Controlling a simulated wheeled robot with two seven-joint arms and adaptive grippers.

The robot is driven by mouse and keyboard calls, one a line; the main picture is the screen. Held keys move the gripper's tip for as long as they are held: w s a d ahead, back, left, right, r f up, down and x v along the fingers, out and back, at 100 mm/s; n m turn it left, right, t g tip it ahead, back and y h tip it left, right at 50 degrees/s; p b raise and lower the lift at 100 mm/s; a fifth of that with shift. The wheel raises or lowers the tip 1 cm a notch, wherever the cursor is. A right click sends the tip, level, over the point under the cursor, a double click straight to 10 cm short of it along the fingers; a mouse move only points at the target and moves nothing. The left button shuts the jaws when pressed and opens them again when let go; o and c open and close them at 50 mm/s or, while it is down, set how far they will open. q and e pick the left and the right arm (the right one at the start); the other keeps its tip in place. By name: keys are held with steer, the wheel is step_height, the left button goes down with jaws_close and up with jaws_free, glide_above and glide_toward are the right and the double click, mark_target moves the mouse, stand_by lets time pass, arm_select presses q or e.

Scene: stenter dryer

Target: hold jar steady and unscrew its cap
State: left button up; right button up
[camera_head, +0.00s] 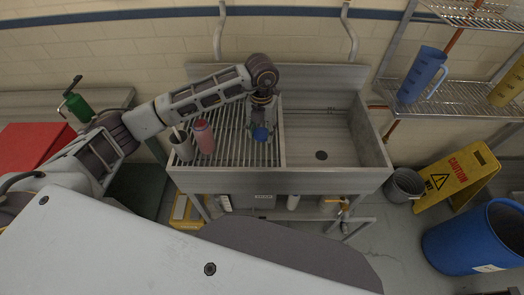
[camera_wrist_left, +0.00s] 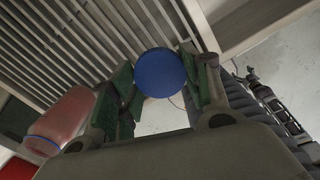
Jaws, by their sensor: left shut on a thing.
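A round blue cap (camera_head: 260,134) shows at the tips of my left gripper (camera_head: 261,126), over the slatted drainboard of the sink. In the left wrist view the blue cap (camera_wrist_left: 160,72) is a flat disc between the green finger pads. My left gripper (camera_wrist_left: 155,95) is shut on it, with the pads at its two sides. The jar's body is hidden below the cap or behind the fingers, so I cannot tell if it stands on the slats. My right gripper is not in view.
A pink bottle (camera_head: 203,137) and a grey cup (camera_head: 181,145) with something upright in it stand on the drainboard (camera_head: 232,108), left of my gripper. The sink basin (camera_head: 320,135) at right is empty. A blue pitcher (camera_head: 421,75) is on the shelf. A yellow caution sign (camera_head: 457,178) stands on the floor.

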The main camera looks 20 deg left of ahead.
arm_select(q)
steer(key=p, duration=0.1)
glide_above(262, 152)
steer(key=shift+s+f, duration=0.1)
steer(key=shift+f, duration=2.9)
steer(key=shift+f+p, duration=0.3)
steer(key=shift+f, duration=1.55)
steer(key=shift+f, duration=0.2)
steer(key=o, duration=1.1)
steer(key=shift+r, duration=0.2)
